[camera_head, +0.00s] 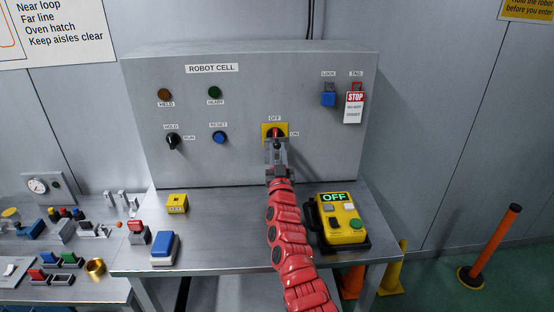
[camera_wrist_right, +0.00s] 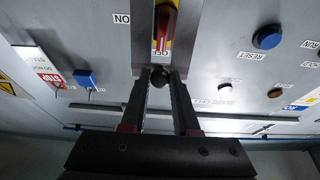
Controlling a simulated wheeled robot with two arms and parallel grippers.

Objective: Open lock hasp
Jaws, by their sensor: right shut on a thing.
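A red switch handle (camera_head: 276,132) sits on a yellow plate (camera_head: 265,128) between the OFF and ON labels on the grey panel. In the right wrist view the red handle (camera_wrist_right: 167,22) lies between the two sides of a grey metal hasp (camera_wrist_right: 143,45). A small dark round knob (camera_wrist_right: 157,76) is at the hasp's near end. My right gripper (camera_head: 277,148) reaches up to the panel just below the handle. In the right wrist view this gripper (camera_wrist_right: 159,80) is shut on the dark knob. The fingers partly hide the knob. My left gripper is not in view.
A blue padlock (camera_head: 328,99) and a STOP tag (camera_head: 354,105) hang at the panel's upper right. A blue reset button (camera_head: 219,137) is left of the switch. A yellow control box (camera_head: 340,222) reading OFF stands on the bench, right of my arm.

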